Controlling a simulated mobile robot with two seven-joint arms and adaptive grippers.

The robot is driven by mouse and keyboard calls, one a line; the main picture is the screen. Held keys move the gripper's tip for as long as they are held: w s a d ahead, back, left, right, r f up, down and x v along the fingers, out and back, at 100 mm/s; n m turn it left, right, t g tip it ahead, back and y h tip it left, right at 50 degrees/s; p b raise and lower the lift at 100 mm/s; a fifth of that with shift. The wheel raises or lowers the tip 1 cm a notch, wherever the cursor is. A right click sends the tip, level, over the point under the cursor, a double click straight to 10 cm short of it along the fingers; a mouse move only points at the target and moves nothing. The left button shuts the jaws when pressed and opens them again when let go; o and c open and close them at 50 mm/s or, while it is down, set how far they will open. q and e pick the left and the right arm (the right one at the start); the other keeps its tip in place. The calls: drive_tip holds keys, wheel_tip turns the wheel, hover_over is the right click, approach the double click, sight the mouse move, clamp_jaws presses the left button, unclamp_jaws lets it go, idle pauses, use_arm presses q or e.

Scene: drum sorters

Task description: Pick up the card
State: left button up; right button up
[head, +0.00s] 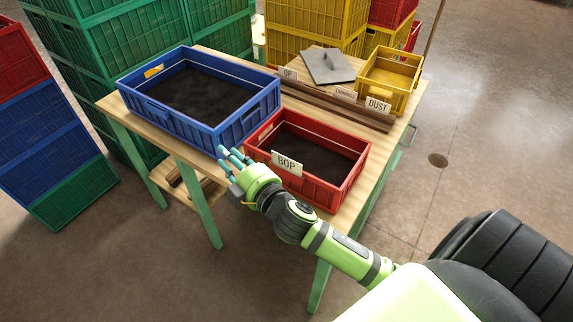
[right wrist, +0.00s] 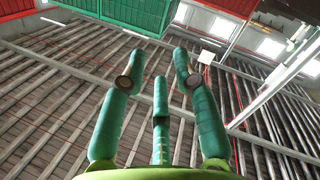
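Several white lettered cards show in the head view. The BOP card (head: 287,164) is upright at the front-left wall of the red crate (head: 322,188). The DUST card (head: 378,105) is in front of the small yellow crate (head: 402,94). The FANNINGS card (head: 345,94) and a partly hidden card ending in F (head: 289,74) stand along the wooden strip. My right gripper (head: 229,160) is left of the BOP card, beside the blue crate's near corner, apart from the card. Its fingers (right wrist: 158,70) are spread and empty in the right wrist view, facing the roof. My left gripper is not in view.
The blue crate (head: 190,122) with dark contents fills the table's left side. A grey flat plate with a handle (head: 328,66) lies at the back. The wooden table (head: 108,101) has little bare surface. Green stacked crates (head: 105,75) and yellow stacked crates (head: 310,22) stand behind.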

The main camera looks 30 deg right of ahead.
drive_tip(key=s+a+r+n+g+y, duration=0.1)
drive_tip(key=a+r+n+g+y, duration=0.4)
drive_tip(key=a+r+n+y, duration=1.1)
drive_tip(key=n+g+h+p, duration=0.2)
drive_tip(key=n+g+h, duration=1.05)
drive_tip(key=h, duration=0.55)
hover_over(286, 158)
drive_tip(key=d, duration=0.1)
wheel_tip(286, 158, down, 15)
drive_tip(key=n+t, duration=0.1)
drive_tip(key=t, duration=0.1)
drive_tip(key=shift+g, duration=0.35)
drive_tip(key=f+p, duration=0.2)
drive_tip(key=f, duration=0.1)
drive_tip(key=f+p, duration=0.1)
drive_tip(key=f, duration=0.1)
drive_tip(key=shift+a+f, duration=0.15)
drive_tip(key=shift+a, duration=0.25)
drive_tip(key=shift+f+n, duration=0.25)
drive_tip(key=shift+f, duration=0.1)
